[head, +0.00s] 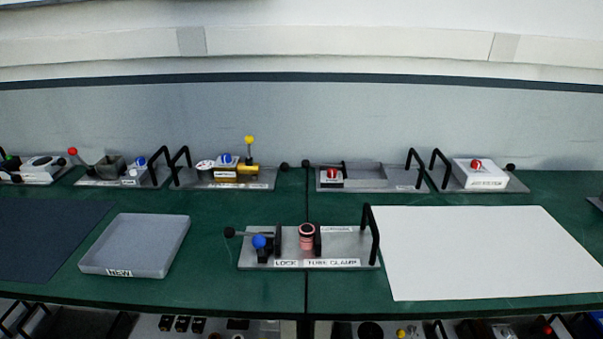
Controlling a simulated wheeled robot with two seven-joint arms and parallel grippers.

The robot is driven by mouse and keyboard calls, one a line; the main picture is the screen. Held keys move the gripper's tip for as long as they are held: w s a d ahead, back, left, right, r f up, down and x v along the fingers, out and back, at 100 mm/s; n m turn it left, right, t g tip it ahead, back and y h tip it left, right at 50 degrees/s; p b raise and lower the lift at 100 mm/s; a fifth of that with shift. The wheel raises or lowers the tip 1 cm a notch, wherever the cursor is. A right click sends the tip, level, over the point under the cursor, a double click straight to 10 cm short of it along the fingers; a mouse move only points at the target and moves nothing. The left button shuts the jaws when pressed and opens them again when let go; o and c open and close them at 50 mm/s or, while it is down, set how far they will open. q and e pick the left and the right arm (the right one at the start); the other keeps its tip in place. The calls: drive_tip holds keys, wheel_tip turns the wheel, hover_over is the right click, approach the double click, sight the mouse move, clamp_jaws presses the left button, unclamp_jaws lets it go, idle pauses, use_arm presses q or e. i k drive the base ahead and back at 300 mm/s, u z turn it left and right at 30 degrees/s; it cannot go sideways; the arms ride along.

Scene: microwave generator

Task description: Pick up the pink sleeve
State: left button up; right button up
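The pink sleeve (307,236) is a short, upright pink cylinder. It sits on the grey metal plate (345,247) at the front centre of the green bench. Labels on this plate read LOCK and TUBE CLAMP. A dark clamp piece stands close on each side of the sleeve; I cannot tell whether they touch it. A lever with a black knob and a blue ball (259,241) is at the plate's left end, and a black handle (371,236) is at its right end. Neither of my grippers shows in the head view.
A grey tray labelled NEW (150,225) lies left of the clamp plate, beside a dark mat (40,235). A white sheet (490,250) lies to the right. Several plates with knobs and handles line the back, including a yellow-knobbed one (249,140).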

sight(307, 231)
drive_tip(key=k, duration=0.5)
drive_tip(key=u, duration=2.3)
drive_tip(key=i, duration=1.75)
drive_tip(key=z, duration=2.45)
